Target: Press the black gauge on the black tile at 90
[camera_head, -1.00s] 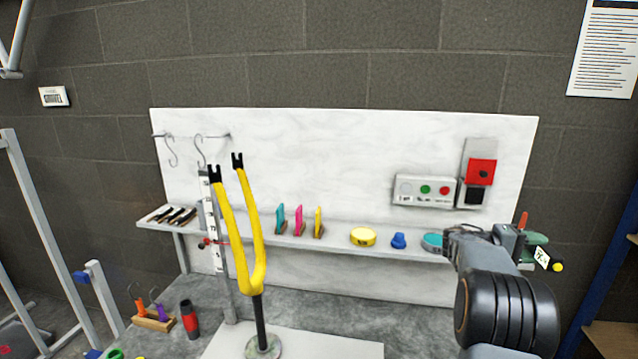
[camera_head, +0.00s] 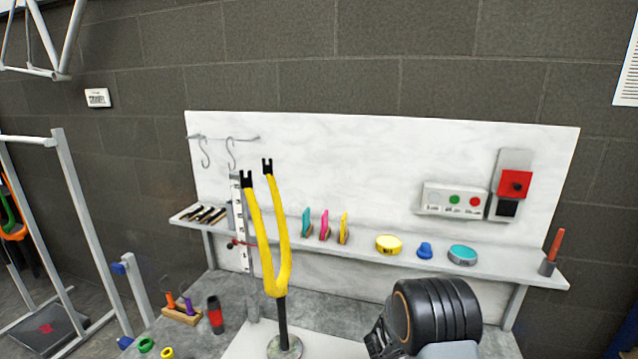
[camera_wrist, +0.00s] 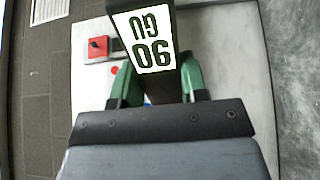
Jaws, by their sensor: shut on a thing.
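My gripper (camera_wrist: 158,82) has green fingers and is shut on a dark gauge (camera_wrist: 176,62) in the wrist view. In the head view the gripper and gauge are hidden; only my dark wrist shows at the lower middle right. A small black square (camera_head: 508,208) sits on a grey plate on the white back panel, right under a red square switch (camera_head: 515,183). I cannot tell for sure that it is the black tile. The gauge is apart from it.
A shelf (camera_head: 330,244) runs along the panel, with colored pieces, a yellow puck (camera_head: 388,244), a blue knob (camera_head: 425,250) and a teal puck (camera_head: 463,255). A yellow fork frame (camera_head: 270,250) stands mid-left on the bench. A button box (camera_head: 453,200) adjoins the grey plate.

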